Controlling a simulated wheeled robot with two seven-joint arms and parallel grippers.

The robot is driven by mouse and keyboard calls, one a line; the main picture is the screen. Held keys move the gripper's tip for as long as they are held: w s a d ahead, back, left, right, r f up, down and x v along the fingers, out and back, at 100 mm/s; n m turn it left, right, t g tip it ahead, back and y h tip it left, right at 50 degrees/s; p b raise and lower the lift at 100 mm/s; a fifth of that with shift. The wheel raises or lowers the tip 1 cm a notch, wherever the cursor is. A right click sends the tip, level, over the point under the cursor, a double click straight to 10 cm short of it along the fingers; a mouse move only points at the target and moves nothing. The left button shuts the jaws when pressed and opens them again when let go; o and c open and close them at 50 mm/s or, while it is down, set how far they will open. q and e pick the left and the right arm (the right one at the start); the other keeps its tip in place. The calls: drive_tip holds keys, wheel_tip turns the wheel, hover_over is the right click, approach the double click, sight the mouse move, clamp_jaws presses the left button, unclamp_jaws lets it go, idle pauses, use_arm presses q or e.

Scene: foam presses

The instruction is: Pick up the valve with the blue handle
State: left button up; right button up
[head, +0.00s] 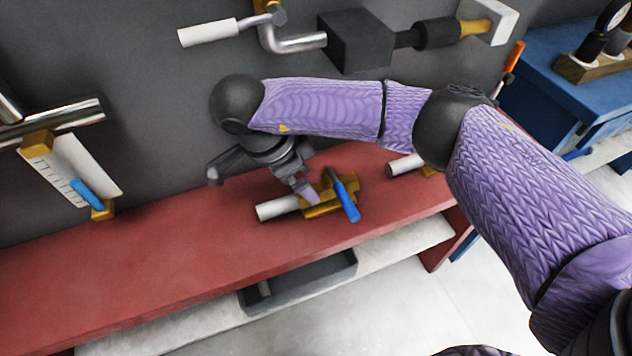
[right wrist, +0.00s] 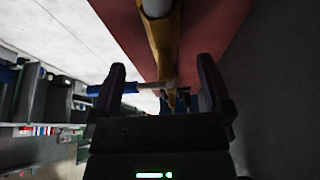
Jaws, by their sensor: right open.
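The valve (head: 322,207) lies on the red bench (head: 150,260). It has a yellow body, a white pipe end toward the left and a blue handle (head: 348,202) on its right side. My right gripper (head: 306,188) reaches down over the valve from the wall side. In the right wrist view the gripper (right wrist: 163,78) is open, with its fingers on either side of the valve's yellow body (right wrist: 163,40) and stem. The blue handle (right wrist: 101,91) shows beside the left finger there; I cannot tell whether they touch. My left gripper is not in view.
Another white pipe end (head: 404,165) lies on the bench to the right, partly hidden by my arm. A dark tray (head: 300,281) sits on the lower shelf. Pipes and tools hang on the grey wall. The bench's left part is clear.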

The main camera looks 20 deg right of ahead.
drive_tip(key=x, duration=0.1)
drive_tip(key=b+x, duration=0.1)
drive_tip(key=x, duration=0.1)
drive_tip(key=b+x, duration=0.1)
drive_tip(key=x, duration=0.1)
drive_tip(key=shift+w+a+f, duration=0.1)
drive_tip(key=shift+a, duration=0.2)
drive_tip(key=shift+d+f, duration=0.15)
drive_tip(key=shift+f, duration=0.1)
drive_tip(key=shift+r, duration=0.15)
drive_tip(key=c, duration=1.2)
clamp_jaws()
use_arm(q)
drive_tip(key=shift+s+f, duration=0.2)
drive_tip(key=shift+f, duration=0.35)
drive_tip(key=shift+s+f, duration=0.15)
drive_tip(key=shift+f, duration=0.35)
